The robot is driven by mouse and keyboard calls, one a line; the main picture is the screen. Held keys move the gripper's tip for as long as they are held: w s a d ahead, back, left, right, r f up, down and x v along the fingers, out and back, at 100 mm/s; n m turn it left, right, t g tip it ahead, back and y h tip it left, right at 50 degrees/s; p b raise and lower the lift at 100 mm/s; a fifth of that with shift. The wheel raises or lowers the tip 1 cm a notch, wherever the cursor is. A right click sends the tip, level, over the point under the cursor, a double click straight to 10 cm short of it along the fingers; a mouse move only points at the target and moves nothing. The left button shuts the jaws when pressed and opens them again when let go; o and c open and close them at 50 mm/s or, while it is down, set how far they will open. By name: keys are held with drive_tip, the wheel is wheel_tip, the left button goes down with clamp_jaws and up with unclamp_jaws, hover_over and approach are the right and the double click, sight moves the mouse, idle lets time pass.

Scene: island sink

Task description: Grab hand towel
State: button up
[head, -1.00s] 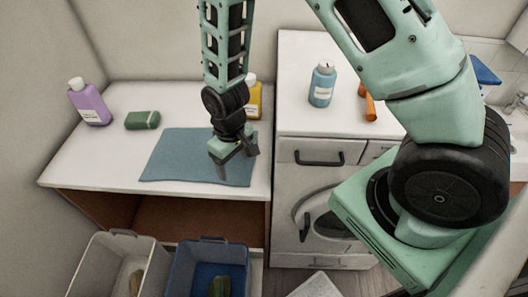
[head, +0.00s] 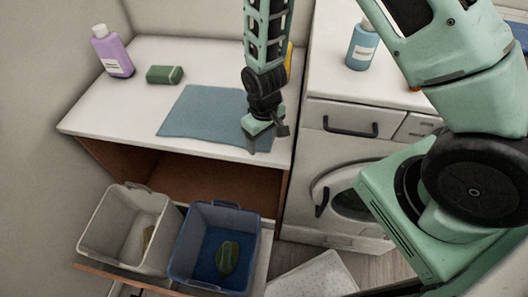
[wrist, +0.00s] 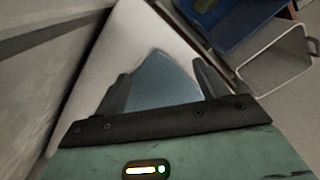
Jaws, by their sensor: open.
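The hand towel is a flat blue-grey cloth (head: 203,112) lying on the white counter near its front edge. My gripper (head: 266,140) is open at the towel's front right corner, pointing down, and hides part of that corner. In the wrist view, the blue towel (wrist: 160,82) shows between the two spread dark fingers of my gripper (wrist: 164,80). Whether the fingertips touch the cloth cannot be told.
A purple bottle (head: 113,52) and a green sponge (head: 165,74) stand at the counter's left. A grey bin (head: 108,232) and a blue bin (head: 190,248) sit below in front. A blue bottle (head: 361,47) stands on the right cabinet. A yellow bottle is mostly hidden behind my arm.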

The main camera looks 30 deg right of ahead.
drive_tip(key=shift+f, duration=0.75)
drive_tip(key=shift+b, duration=0.3)
drive_tip(key=shift+c, duration=0.3)
clamp_jaws()
wheel_tip(320, 180, up, 12)
drive_tip(key=p, duration=0.9)
wheel_tip(320, 180, up, 36)
drive_tip(key=p, duration=0.7)
